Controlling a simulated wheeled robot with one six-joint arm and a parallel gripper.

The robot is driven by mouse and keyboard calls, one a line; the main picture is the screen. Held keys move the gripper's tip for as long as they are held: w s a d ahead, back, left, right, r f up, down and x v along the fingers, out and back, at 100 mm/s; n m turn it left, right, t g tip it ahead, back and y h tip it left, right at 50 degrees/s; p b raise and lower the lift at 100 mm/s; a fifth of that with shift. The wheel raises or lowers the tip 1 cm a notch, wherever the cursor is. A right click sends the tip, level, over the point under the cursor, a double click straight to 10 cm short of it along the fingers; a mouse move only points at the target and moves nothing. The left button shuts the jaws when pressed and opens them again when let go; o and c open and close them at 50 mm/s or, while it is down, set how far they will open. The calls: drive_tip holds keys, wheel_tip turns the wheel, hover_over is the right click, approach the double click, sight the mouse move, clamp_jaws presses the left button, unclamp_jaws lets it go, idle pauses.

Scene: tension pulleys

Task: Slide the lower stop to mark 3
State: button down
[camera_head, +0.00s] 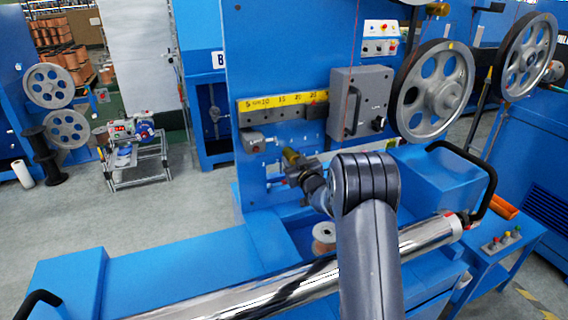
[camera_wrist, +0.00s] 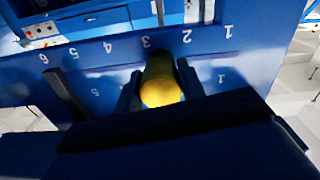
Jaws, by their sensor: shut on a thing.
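My gripper (camera_wrist: 159,84) is shut on a brass-yellow round knob (camera_wrist: 161,92), which I take to be the lower stop, with one dark finger on each side. The knob also shows in the head view (camera_head: 290,155), just beyond my gripper (camera_head: 300,168). The wrist view is upside down. It shows a blue plate (camera_wrist: 235,55) with an upper row of white marks from 6 at left to 1 at right. In a lower row, a 5 and a 1 show; my gripper and the knob hide the marks between.
Above the knob in the head view are a yellow scale strip (camera_head: 283,101) and a grey box with a handle (camera_head: 360,103). A small grey block (camera_head: 253,142) sits left of the knob. Large grey pulleys (camera_head: 434,90) stand at right. A shiny roller (camera_head: 270,293) crosses in front.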

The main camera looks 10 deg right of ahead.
drive_tip(key=shift+w+d, duration=0.15)
drive_tip(key=shift+d, duration=0.7)
drive_tip(key=shift+a, duration=0.1)
drive_tip(key=c, duration=0.9)
unclamp_jaws()
drive_tip(key=s+d+b, duration=0.1)
drive_tip(key=s+d, duration=0.1)
drive_tip(key=s, duration=0.8)
drive_tip(key=shift+s, duration=0.35)
